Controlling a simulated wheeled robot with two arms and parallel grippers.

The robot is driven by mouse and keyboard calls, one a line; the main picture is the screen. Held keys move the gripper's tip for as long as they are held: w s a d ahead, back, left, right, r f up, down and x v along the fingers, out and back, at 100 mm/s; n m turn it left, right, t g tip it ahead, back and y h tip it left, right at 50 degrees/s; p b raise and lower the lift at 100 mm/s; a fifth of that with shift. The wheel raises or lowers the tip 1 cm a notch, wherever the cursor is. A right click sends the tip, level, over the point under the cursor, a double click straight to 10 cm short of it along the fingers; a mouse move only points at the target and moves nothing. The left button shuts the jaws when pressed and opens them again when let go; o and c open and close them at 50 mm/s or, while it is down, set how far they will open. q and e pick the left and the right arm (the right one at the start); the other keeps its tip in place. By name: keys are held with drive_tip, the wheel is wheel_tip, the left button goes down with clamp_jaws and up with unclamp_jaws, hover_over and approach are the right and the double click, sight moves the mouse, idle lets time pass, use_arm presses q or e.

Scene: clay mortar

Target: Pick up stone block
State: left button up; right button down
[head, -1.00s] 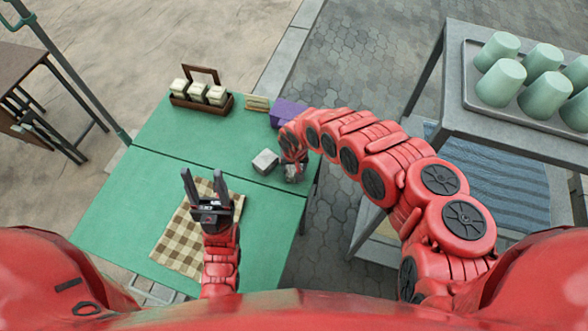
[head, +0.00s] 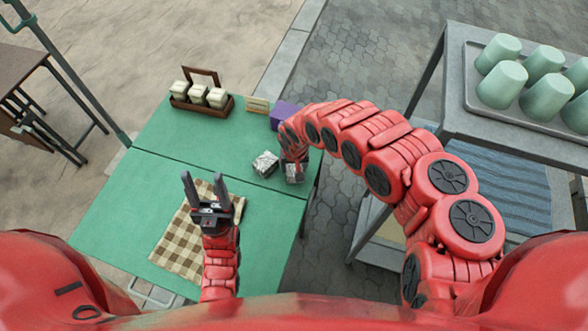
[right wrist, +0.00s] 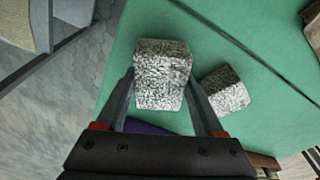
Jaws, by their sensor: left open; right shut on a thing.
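A grey speckled stone block (right wrist: 162,76) is between the fingers of my right gripper (right wrist: 163,92) in the right wrist view, with a finger against each side. In the head view this block (head: 295,174) is at the table's right edge, partly hidden by the right gripper (head: 293,160). I cannot tell whether it touches the table. A second stone block (head: 265,164) lies just left of it on the green table; it also shows in the right wrist view (right wrist: 225,90). My left gripper (head: 205,187) is open and empty above the checkered cloth.
The green table (head: 150,190) holds a wooden caddy (head: 203,103) with white jars, a small wooden piece (head: 257,105) and a purple box (head: 284,115) at the back. A checkered cloth (head: 180,245) lies in front. At right, a grey table carries a tray (head: 480,90) of green cups.

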drive_tip(key=shift+s+d+r, duration=0.2)
drive_tip(key=shift+d+r, duration=0.05)
drive_tip(key=shift+r, duration=0.3)
drive_tip(key=shift+s+d+r, duration=0.2)
drive_tip(key=shift+r, duration=0.35)
drive_tip(key=s+d+r+p, duration=0.1)
drive_tip(key=s+d+p, duration=0.8)
drive_tip(key=s+p, duration=0.2)
drive_tip(key=shift+d, duration=0.4)
drive_tip(key=shift+a, duration=0.1)
